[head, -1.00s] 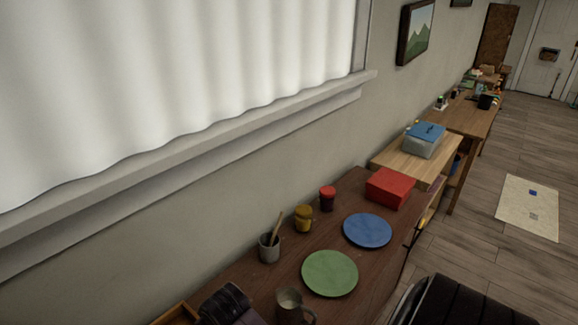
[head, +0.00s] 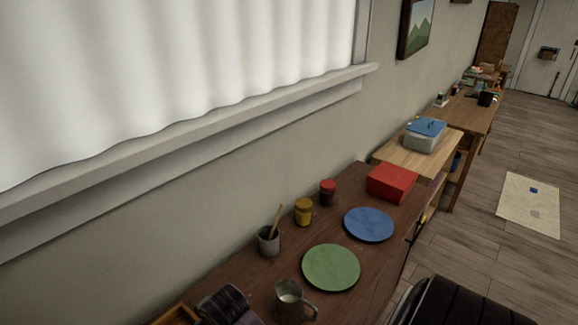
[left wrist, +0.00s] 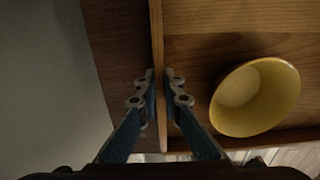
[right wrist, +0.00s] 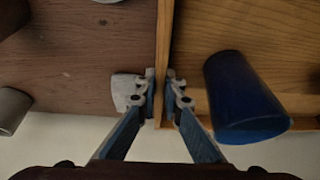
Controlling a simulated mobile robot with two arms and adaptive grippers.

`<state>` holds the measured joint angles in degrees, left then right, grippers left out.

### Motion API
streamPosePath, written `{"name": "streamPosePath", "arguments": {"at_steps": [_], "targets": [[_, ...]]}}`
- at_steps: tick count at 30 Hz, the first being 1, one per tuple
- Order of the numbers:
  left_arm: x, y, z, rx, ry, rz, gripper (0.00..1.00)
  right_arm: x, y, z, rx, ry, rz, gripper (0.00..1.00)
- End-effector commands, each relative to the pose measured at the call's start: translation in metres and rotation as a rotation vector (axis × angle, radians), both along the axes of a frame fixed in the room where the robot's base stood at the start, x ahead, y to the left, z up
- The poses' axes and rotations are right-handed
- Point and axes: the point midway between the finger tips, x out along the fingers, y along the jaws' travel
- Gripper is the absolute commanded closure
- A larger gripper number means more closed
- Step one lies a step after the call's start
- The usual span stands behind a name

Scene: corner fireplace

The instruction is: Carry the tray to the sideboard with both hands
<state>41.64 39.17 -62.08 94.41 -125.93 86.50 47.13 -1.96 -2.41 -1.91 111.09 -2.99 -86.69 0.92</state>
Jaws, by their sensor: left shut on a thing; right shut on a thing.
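The wooden tray (left wrist: 215,45) is mostly out of the head view; a small wooden edge (head: 176,315) shows at the bottom left, over or on the dark brown sideboard (head: 385,265). My left gripper (left wrist: 160,75) is shut on one tray wall, with a yellow bowl (left wrist: 255,97) inside the tray. My right gripper (right wrist: 161,75) is shut on another part of the wall, with a blue cup (right wrist: 240,95) inside. Dark wood lies below, outside the wall, in both wrist views. I cannot tell whether the tray touches it.
The sideboard holds a green plate (head: 331,267), a blue plate (head: 369,225), a red box (head: 391,183), a metal mug (head: 291,300), a grey utensil cup (head: 269,240), a yellow jar (head: 303,212) and a red jar (head: 327,193).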

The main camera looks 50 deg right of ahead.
Motion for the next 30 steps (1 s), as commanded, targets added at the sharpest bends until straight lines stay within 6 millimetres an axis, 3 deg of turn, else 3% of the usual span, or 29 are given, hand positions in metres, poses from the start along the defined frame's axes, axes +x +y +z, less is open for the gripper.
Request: {"name": "streamPosePath", "arguments": {"at_steps": [5,6,10,20,25,30], "targets": [[0.001,0.000,-0.010,-0.001,-0.003,0.000,1.00,0.001,0.000,-0.010,0.000,-0.004,0.000,1.00],[0.000,0.000,-0.010,0.000,0.000,0.000,0.91,0.000,0.000,-0.010,0.000,0.000,0.000,0.90],[0.000,0.000,-0.009,0.000,0.000,0.000,0.77,0.000,0.000,-0.009,0.000,0.000,0.000,0.76],[0.000,0.000,-0.006,0.000,-0.001,0.000,0.76,0.000,0.000,-0.009,0.000,0.000,0.000,0.75],[0.001,0.000,0.015,-0.001,-0.003,-0.001,0.76,0.000,0.000,-0.008,0.000,0.000,0.000,0.75],[0.002,0.000,0.053,-0.001,-0.006,-0.001,0.76,0.000,0.000,-0.009,0.000,0.000,0.000,0.75]]}}
